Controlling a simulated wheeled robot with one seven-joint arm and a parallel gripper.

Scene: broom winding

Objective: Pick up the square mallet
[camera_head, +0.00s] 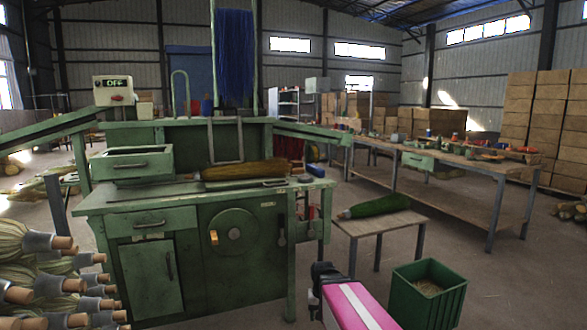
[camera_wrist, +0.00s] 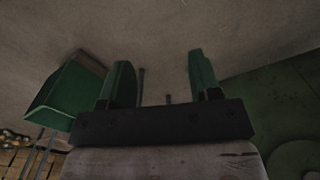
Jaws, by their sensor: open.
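I cannot make out the square mallet for certain in either view. A small dark object (camera_head: 305,178) lies at the right end of the green machine's top, too small to identify. My gripper (camera_wrist: 160,76) is open in the wrist view, its two fingers wide apart with nothing between them. Bare floor lies beyond the fingers. In the head view, my pink arm rises from the bottom edge, in front of the machine and left of the green bin.
The green machine (camera_head: 240,270) holds a broom bundle (camera_head: 245,171) and a drawer box (camera_head: 132,163). A small table (camera_head: 375,225) bears a green bundle (camera_head: 376,207). The green bin (camera_head: 428,296) stands on the floor. A long workbench (camera_head: 450,163) carries several small items. Brooms crowd the lower left.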

